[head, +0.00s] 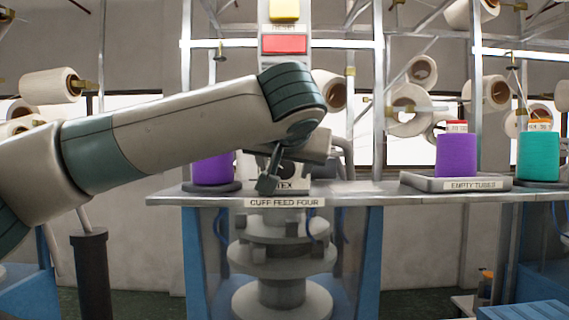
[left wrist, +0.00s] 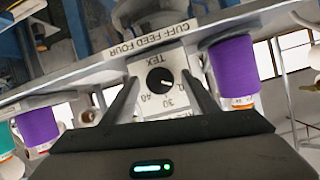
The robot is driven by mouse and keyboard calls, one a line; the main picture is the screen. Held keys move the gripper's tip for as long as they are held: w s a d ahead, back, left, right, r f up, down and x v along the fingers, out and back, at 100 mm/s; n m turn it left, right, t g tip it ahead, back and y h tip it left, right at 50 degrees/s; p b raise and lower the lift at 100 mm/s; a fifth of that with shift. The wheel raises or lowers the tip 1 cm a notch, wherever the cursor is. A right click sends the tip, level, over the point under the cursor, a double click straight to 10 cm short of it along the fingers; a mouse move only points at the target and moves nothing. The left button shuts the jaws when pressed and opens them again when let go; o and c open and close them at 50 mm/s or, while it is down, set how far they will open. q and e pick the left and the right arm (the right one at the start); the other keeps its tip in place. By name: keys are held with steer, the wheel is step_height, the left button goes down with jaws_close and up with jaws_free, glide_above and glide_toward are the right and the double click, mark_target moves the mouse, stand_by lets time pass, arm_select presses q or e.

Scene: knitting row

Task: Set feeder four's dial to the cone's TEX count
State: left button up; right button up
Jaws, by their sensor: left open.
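The feeder's TEX dial is a black knob (left wrist: 160,80) on a white plate (left wrist: 139,68). The left wrist view shows it upside down, with 30 and 40 readable and another number partly hidden. A pale mark shows on the knob; its exact setting is unclear. My left gripper (head: 269,183) is open in front of the dial plate, its fingers (left wrist: 160,77) on either side of the knob, apparently not touching it. A purple cone (head: 211,171) stands left of the dial, partly behind my arm. It also shows in the left wrist view (left wrist: 234,68); its label is unreadable.
A "CUFF FEED FOUR" label (head: 284,202) is on the shelf edge. An "EMPTY TUBES" tray (head: 414,182) with another purple cone (head: 457,156) stands right, beside a teal cone (head: 538,157). Red (head: 285,44) and yellow (head: 284,9) panels are above.

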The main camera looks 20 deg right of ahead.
arm_select(q)
steer(key=c, duration=1.1)
steer(key=shift+o, duration=0.2)
